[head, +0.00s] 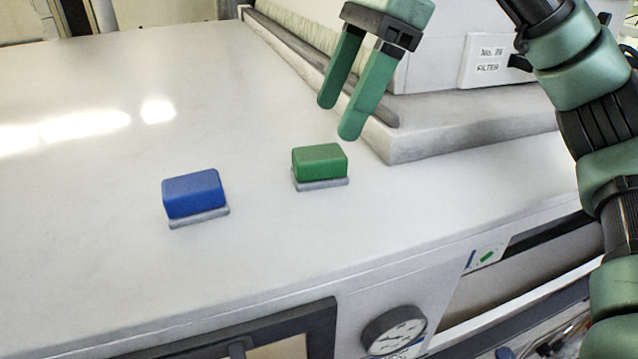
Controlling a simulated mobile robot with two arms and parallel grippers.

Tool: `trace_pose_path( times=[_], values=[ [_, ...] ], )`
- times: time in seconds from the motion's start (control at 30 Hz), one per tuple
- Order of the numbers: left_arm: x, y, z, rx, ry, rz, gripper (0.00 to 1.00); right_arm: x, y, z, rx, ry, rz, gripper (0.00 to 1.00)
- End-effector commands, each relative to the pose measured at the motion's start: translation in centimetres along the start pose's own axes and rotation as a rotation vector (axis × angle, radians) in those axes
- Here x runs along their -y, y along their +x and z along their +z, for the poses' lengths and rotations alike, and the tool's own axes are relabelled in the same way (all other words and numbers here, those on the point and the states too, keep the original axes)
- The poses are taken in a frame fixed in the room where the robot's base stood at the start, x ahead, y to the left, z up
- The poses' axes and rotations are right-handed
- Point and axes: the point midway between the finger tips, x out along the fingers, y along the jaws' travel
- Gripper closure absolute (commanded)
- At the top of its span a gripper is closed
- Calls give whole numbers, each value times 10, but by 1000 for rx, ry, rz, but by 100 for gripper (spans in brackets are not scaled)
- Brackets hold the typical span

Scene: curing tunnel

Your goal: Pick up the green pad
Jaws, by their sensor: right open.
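The green pad (320,162) is a small block with rounded edges in the middle of the head view. It sits on a thin grey base on the white top surface. My right gripper (339,121) is above the green pad and a little to its right in the picture. Its two green fingers point down, spread apart with nothing between them. The fingertips are clear of the pad. My left gripper is not in view.
A blue pad (193,194) on a similar grey base sits to the left of the green one. The white top (90,210) is clear at left. A gauge (394,330) is on the front.

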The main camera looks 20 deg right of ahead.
Motion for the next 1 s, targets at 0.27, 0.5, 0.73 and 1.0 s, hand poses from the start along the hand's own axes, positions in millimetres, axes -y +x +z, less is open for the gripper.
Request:
trace_pose_path(
  times=[0.27,0.5,0.73,1.0],
  values=[
    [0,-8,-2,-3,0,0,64,0,27,0,-3,0,2,29],
    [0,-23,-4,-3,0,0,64,3,62,-2,-2,1,2,29],
    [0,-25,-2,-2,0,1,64,3,77,-2,1,1,-1,29],
    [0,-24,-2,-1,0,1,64,3,76,-2,1,1,-1,65]
  ],
)
